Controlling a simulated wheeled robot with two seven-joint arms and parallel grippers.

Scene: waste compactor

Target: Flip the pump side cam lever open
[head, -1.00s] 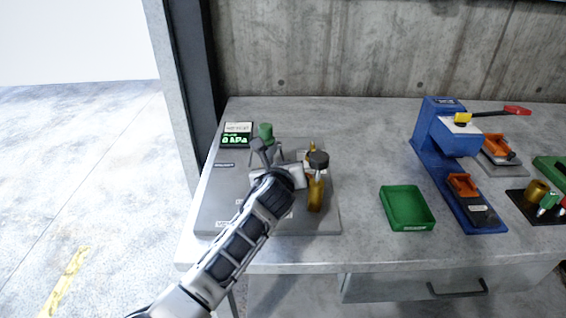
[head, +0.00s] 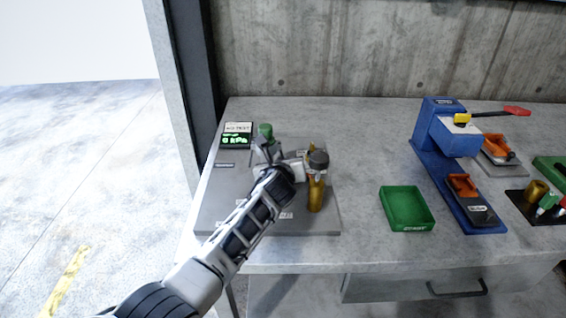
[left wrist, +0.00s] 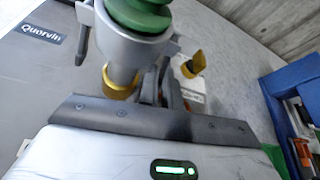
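A grey hose coupling with a green top (left wrist: 140,25) fills the upper left of the left wrist view. Grey lever-like arms run down its sides, and a brass collar (left wrist: 121,82) sits below it. Its green top also shows in the head view (head: 265,131). A brass tab (left wrist: 194,65) stands to its right in the wrist view. I cannot tell which arm is the pump side cam lever. My right gripper is not in view.
A display (head: 236,136) reading 0 kPa stands on the grey base plate (head: 222,205). A brass fitting with a dark knob (head: 318,160) stands right of my wrist. A green tray (head: 407,207) and a blue press (head: 440,135) are farther right, with bare bench between.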

